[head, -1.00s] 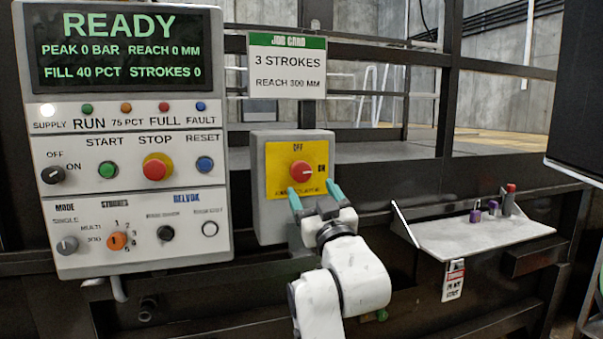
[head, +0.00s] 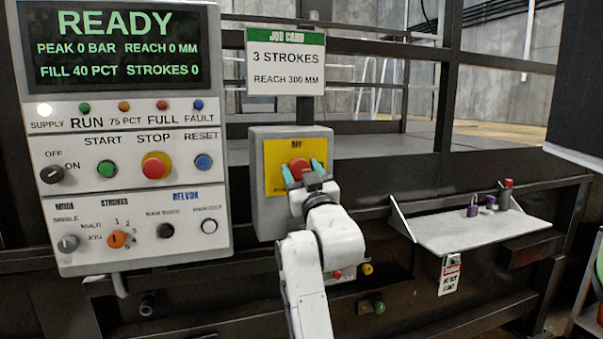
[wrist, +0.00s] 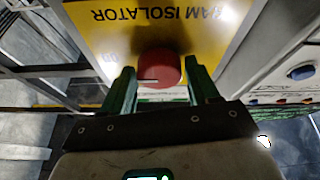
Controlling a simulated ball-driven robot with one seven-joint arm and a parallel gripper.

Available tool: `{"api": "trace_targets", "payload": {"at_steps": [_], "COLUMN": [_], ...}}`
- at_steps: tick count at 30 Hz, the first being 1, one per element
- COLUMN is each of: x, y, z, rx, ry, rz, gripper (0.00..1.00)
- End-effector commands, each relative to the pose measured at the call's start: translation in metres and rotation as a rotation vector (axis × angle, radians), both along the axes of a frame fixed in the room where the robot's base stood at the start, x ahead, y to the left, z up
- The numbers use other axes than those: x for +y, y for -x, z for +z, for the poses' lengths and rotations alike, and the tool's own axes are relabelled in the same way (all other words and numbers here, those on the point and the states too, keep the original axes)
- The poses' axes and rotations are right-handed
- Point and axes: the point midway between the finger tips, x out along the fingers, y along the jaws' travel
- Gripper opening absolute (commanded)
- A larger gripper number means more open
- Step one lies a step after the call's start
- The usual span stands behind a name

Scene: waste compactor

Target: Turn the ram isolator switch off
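The ram isolator is a red round knob (head: 299,166) on a yellow plate (head: 276,178) on a grey box (head: 263,215). In the wrist view the red knob (wrist: 159,70) sits ahead of my gripper, below the upside-down words "RAM ISOLATOR" on the yellow plate (wrist: 205,18). My gripper (head: 303,172) is open, with one green finger on each side of the knob in the picture. In the wrist view the gripper (wrist: 160,88) shows a gap between its fingers and the knob. I cannot tell whether either finger touches it. The knob's pointer is mostly hidden in the head view.
A control panel (head: 130,190) with buttons and a READY display (head: 115,48) stands left of the box. A job card (head: 286,62) hangs above it. A shelf (head: 480,233) with small purple items is at right, with a hanging tag (head: 450,273).

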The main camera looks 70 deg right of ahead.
Motion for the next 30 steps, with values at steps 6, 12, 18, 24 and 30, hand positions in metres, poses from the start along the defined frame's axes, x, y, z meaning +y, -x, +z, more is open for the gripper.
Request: {"api": "trace_targets", "payload": {"at_steps": [6,12,18,24,30], "x": [0.0001,-0.0001,-0.0002,-0.001,-0.0019], "y": [0.0002,0.0003,0.0007,0.0017,0.0032], "z": [-0.0001,-0.0001,0.0007,0.0022,0.0035], "rx": [0.0,0.0,0.011,0.065,0.174], "ry": [0.0,0.0,0.008,0.052,0.146], "rz": [0.0,0.0,-0.001,-0.003,-0.005], "gripper": [0.38,0.2,0.2,0.2,0.2]}}
